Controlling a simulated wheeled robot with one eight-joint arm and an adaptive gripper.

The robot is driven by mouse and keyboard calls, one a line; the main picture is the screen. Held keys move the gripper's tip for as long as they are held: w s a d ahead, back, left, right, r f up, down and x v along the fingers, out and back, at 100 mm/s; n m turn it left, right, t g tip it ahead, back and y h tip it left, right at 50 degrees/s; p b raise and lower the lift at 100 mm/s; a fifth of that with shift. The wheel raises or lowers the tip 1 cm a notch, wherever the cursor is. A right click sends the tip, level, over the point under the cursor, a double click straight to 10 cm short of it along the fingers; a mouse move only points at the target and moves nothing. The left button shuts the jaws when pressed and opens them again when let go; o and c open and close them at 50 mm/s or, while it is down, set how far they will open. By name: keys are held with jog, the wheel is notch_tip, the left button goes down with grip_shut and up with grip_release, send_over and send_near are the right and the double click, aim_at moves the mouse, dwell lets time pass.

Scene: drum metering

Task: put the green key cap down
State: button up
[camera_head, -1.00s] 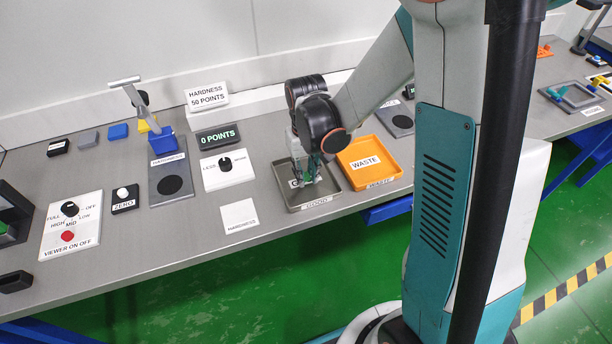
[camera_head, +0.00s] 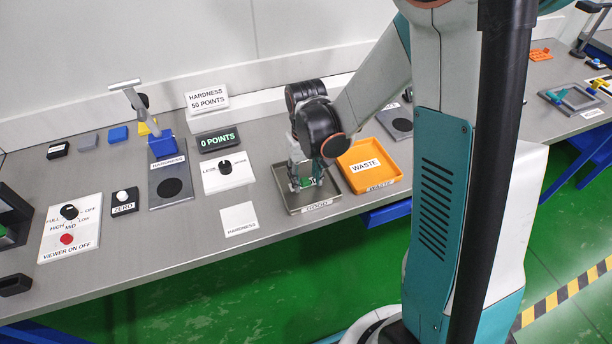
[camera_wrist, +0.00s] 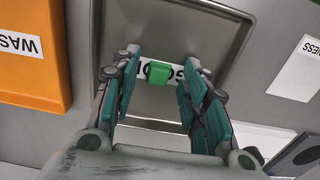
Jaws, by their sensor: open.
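The green key cap (camera_wrist: 161,75) shows in the wrist view between my open fingertips, with a gap on each side. It covers part of a white label inside the grey metal tray and appears to rest on the tray floor. In the head view it is a small green patch (camera_head: 304,183) low between the fingers. My gripper (camera_wrist: 158,66) is open and points down into the grey tray (camera_head: 338,199), whose front label seems to read GOOD. The gripper also shows in the head view (camera_head: 306,178), where its fingers partly hide the cap.
The orange WASTE tray (camera_head: 392,150) stands just right of the grey tray. A white LESS/MORE dial panel (camera_head: 240,180) and a white HARDNESS card (camera_head: 239,219) lie to the left. A display (camera_head: 218,139) reads 0 POINTS. The bench's front edge runs close below the tray.

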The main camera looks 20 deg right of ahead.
aim_at(306, 181)
notch_tip(306, 181, up, 11)
jog(key=p, duration=0.4)
jog(key=s+r+t, duration=0.7)
jog(key=s+r, duration=0.6)
jog(key=s, duration=0.1)
jog(key=shift+s, duration=0.2)
dwell(0.9)
